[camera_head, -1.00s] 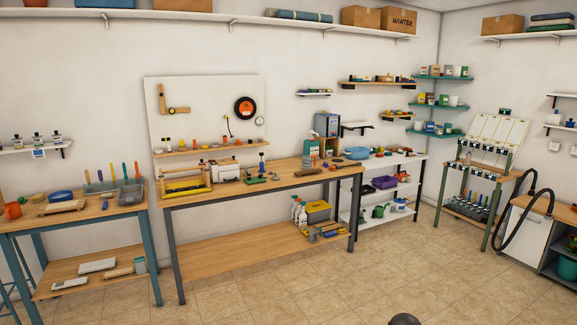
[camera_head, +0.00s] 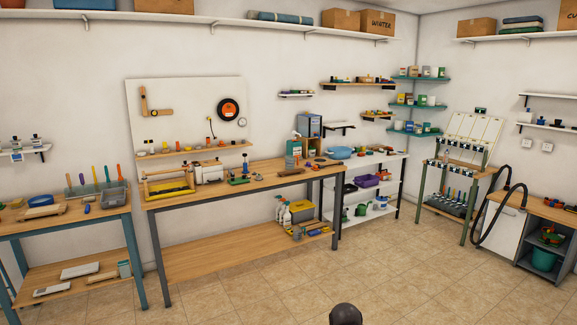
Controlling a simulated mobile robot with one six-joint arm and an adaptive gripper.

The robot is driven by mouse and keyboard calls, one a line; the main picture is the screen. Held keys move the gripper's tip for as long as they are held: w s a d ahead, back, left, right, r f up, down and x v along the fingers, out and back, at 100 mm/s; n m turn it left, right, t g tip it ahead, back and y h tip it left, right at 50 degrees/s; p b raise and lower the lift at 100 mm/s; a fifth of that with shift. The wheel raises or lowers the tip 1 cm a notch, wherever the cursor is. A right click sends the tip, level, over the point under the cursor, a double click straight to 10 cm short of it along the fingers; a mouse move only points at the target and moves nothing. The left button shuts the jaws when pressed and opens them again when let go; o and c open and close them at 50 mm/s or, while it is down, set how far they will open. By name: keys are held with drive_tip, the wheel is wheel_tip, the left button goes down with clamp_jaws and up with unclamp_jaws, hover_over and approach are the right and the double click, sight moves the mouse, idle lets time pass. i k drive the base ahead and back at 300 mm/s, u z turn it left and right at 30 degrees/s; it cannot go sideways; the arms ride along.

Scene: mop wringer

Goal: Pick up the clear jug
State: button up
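I cannot make out a clear jug in this view; the small vessels on the shelves are too far off to tell apart. A dark rounded part (camera_head: 345,314), probably of my own arm, shows at the bottom edge. My gripper itself is not in view.
A long wooden workbench (camera_head: 215,258) stands along the back wall, with a blue-legged bench (camera_head: 75,222) at left. A white shelf rack (camera_head: 355,226), a green-legged rack (camera_head: 425,190) and a cabinet with a dark hose (camera_head: 503,236) stand rightward. The tiled floor (camera_head: 420,285) in front is clear.

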sight(290, 160)
drive_tip(key=z, duration=0.15)
drive_tip(key=i, duration=1.3)
drive_tip(key=z, duration=0.15)
drive_tip(key=i, duration=2.75)
drive_tip(key=u, duration=0.35)
drive_tip(key=i, duration=1.3)
drive_tip(key=u, duration=0.2)
